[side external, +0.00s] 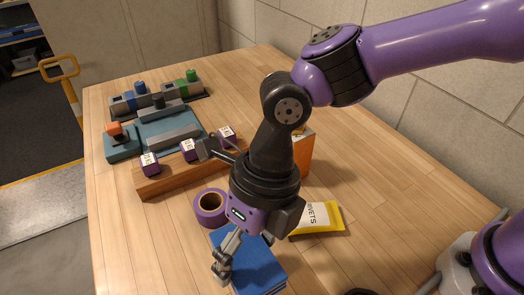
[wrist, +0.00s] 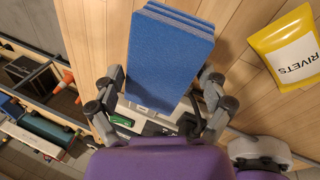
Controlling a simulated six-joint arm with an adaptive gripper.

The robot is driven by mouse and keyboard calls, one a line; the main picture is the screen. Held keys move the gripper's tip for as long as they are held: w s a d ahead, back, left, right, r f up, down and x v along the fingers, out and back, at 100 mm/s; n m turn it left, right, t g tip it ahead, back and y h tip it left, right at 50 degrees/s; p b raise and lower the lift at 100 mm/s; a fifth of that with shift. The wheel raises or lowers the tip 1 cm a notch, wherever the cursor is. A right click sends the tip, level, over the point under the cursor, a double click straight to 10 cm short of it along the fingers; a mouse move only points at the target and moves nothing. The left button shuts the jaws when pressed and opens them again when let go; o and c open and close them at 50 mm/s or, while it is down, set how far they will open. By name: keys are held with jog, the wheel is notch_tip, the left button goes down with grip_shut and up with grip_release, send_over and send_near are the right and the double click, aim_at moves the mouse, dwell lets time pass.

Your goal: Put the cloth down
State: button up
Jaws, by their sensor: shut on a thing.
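The blue folded cloth (side external: 262,272) is a thick, layered rectangle at the front of the wooden table in the side view. My gripper (side external: 240,258) points down at it, with one grey finger along its left side. In the wrist view the cloth (wrist: 172,45) extends away from between the fingers of my gripper (wrist: 160,88), which is shut on its near part. I cannot tell whether the cloth's underside touches the table.
A purple tape roll (side external: 210,208) stands close behind the cloth. A yellow rivets bag (side external: 317,220) lies to its right. A wooden rail (side external: 165,180) with purple blocks and a teal fixture (side external: 168,132) are farther back. The table's right side has bare room.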

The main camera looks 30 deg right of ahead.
aim_at(250, 270)
notch_tip(250, 270, down, 6)
jog(key=shift+f, duration=0.25)
jog(key=o, duration=1)
jog(key=shift+f, duration=0.1)
